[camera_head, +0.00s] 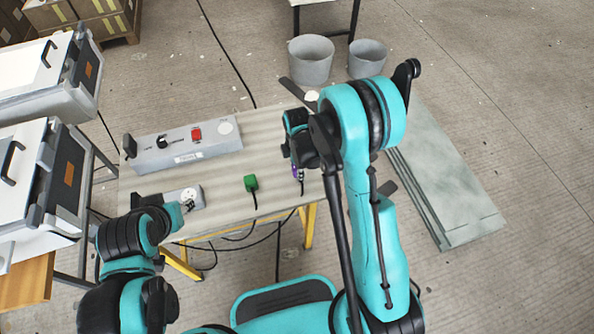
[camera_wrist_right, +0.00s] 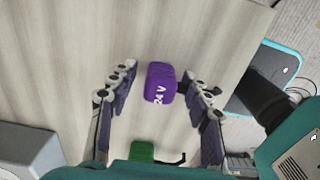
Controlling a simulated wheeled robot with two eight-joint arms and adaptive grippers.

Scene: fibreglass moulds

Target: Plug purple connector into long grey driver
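The purple connector (camera_wrist_right: 160,83), marked "24 V", lies on the table. In the head view it shows as a small purple patch (camera_head: 295,172) beside my right gripper (camera_head: 296,150), which hides part of it. In the right wrist view my right gripper (camera_wrist_right: 160,88) is open, with a finger on either side of the connector and a small gap to each. The long grey driver (camera_head: 153,160) stands at the back left of the table, with a black knob, a red switch and a pale round spot on top. My left gripper (camera_head: 176,207) is near the table's front left; its fingers are unclear.
A green connector (camera_head: 250,183) with a black cable lies mid-table. It also shows in the right wrist view (camera_wrist_right: 143,150). A smaller grey box (camera_head: 196,202) with a white socket sits at the front left, close to my left gripper. Cables hang off the front edge.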

